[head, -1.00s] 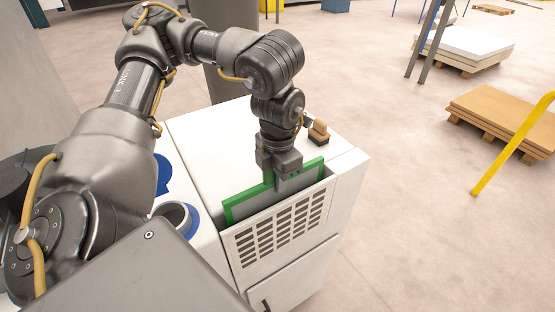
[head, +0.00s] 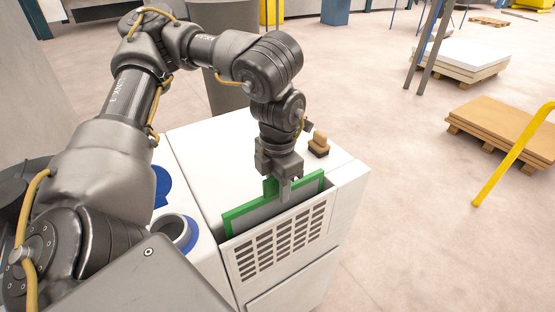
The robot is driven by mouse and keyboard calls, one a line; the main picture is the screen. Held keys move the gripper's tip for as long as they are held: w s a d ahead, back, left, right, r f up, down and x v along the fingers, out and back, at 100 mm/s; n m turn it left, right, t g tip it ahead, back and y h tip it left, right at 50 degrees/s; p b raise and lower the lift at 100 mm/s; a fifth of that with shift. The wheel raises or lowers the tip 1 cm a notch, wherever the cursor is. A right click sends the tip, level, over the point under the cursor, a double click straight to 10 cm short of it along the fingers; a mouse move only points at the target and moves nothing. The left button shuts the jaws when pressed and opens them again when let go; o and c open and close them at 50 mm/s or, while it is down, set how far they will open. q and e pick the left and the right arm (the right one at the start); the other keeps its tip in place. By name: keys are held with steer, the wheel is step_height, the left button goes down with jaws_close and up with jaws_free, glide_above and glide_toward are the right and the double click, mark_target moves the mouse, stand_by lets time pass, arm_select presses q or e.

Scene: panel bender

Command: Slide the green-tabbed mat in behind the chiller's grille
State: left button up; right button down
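The green-framed mat (head: 244,217) with a grey face stands upright in the slot at the top front of the white chiller (head: 203,172), behind its grille (head: 280,243). Its upper edge and green tab (head: 270,187) show above the grille; its lower part is hidden. My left gripper (head: 284,192) points down at the tab, with one finger in front of the mat just right of the tab. The other finger is hidden, so I cannot tell whether it grips. My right gripper is not in view.
A small brown-handled block (head: 319,144) sits on the chiller top, right of my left gripper. A blue-rimmed round opening (head: 178,232) is at left. A yellow rail (head: 510,160) and a pallet of brown sheets (head: 500,118) stand right. Floor between is clear.

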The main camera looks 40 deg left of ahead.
arm_select(q)
step_height(320, 180, up, 9)
steer(key=shift+f, duration=0.1)
stand_by(1.0)
